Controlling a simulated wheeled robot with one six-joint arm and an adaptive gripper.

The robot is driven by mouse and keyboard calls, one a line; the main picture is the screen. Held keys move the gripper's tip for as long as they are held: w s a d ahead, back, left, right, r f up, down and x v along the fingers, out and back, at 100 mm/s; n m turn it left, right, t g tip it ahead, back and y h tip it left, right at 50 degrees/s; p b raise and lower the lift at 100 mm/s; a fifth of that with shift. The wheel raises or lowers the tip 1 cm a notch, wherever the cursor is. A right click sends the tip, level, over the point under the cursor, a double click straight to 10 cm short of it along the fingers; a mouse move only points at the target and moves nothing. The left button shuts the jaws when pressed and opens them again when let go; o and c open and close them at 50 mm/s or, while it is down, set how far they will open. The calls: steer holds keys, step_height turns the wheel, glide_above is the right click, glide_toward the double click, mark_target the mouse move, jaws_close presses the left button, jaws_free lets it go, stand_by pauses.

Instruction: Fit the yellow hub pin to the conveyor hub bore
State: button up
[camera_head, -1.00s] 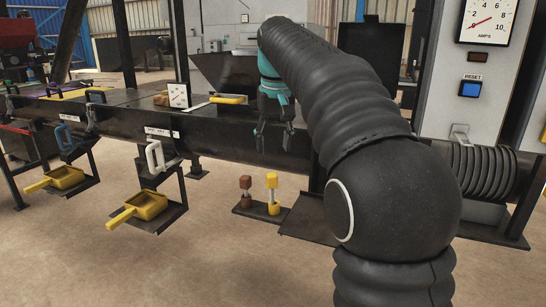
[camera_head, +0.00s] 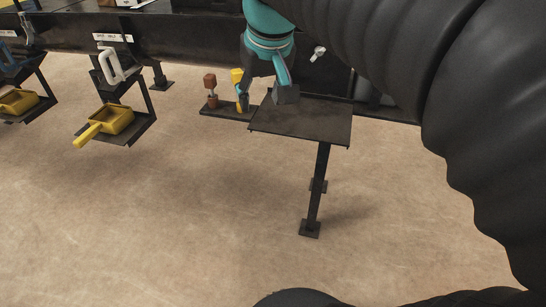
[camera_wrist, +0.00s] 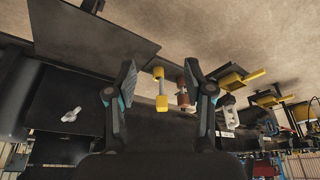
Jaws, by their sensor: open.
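The yellow hub pin (camera_head: 237,76) stands upright on a small dark shelf (camera_head: 222,112), beside a red-brown pin (camera_head: 210,82). My gripper (camera_head: 264,92) is open in front of the shelf. One finger partly covers the yellow pin in the head view. In the wrist view, my gripper (camera_wrist: 160,72) has its fingers spread wide, with the yellow pin (camera_wrist: 161,94) and red-brown pin (camera_wrist: 182,97) showing beyond and between them. Nothing is held. I cannot make out the conveyor hub bore in either current view.
A dark plate on a post (camera_head: 300,122) stands just right of the shelf, under my gripper. A pale metal lever (camera_head: 318,53) sits on the dark beam behind. Yellow scoops (camera_head: 108,122) rest on brackets at left. The floor in front is clear.

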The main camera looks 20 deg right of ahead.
steer(key=s+f+t, duration=0.1)
steer(key=s+f, duration=1.1)
steer(key=f, duration=0.1)
steer(key=shift+f+t, duration=0.2)
steer(key=shift+t, duration=0.1)
steer(key=shift+s, duration=0.1)
steer(key=shift+c, duration=0.2)
